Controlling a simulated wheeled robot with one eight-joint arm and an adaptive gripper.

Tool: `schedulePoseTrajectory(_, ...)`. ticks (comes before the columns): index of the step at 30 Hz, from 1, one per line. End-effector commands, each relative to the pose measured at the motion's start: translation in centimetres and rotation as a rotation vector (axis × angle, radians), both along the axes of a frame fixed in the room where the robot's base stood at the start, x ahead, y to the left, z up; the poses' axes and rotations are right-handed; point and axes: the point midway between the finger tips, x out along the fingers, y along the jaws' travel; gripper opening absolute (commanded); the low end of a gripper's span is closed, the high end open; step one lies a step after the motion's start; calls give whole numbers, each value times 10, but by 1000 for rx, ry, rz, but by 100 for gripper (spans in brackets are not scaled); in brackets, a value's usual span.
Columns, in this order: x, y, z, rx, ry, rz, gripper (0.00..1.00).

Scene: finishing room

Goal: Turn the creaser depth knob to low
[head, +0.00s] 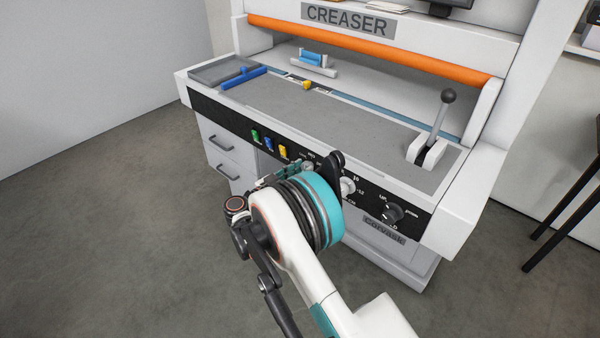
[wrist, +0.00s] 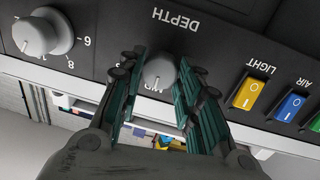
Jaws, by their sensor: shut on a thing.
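The creaser (head: 300,98) is a large white machine with a grey bed and a black front panel. In the wrist view, the depth knob (wrist: 159,73) is a small grey knob below the upside-down DEPTH label (wrist: 176,19). My gripper (wrist: 160,80) has its teal-padded fingers on either side of this knob and is shut on it. Lettering that looks like MID shows at the knob's lower edge; the fingers hide the rest of its scale. In the head view my arm covers part of the panel around the gripper.
A larger numbered knob (wrist: 42,34) sits left of my gripper in the wrist view. Yellow LIGHT (wrist: 249,92) and blue AIR (wrist: 289,106) switches sit to the right. In the head view, a ball-topped lever (head: 439,120) stands on the bed's right end.

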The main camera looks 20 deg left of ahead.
Motion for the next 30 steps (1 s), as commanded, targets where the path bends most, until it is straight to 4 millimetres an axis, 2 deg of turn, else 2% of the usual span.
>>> schedulePoseTrajectory(11, 0, 0, -1, -92, 38, 1, 8)
schedulePoseTrajectory(30, 0, 0, -2, -613, 254, 2, 8)
